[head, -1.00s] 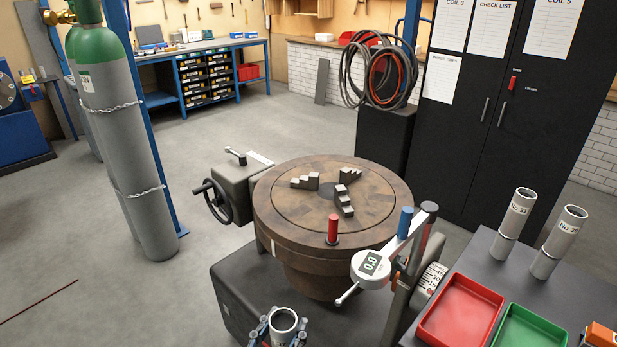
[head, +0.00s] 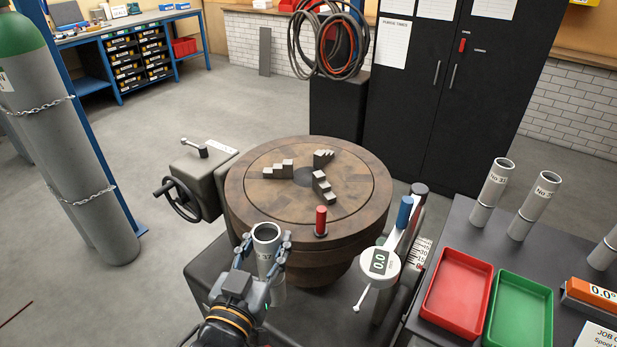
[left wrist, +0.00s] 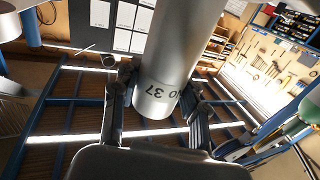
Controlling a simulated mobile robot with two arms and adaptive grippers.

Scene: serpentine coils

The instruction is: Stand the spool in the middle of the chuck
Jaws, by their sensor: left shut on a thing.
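The chuck (head: 250,212) is a round brown turntable with three stepped jaws around a dark centre hole, on a grey base. My left gripper (head: 262,255) is shut on a grey metal spool (head: 266,234) marked 37, held upright in front of the chuck's near left edge, apart from its centre. In the left wrist view the spool (left wrist: 178,60) stands between both fingers (left wrist: 158,105), its number upside down. The lower part of the spool is partly hidden by the gripper in the head view. My right gripper is not in view.
A red pin (head: 321,221) stands at the chuck's near rim. A dial gauge (head: 379,264) with a blue-topped post is right of it. A handwheel (head: 178,202) is at left.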

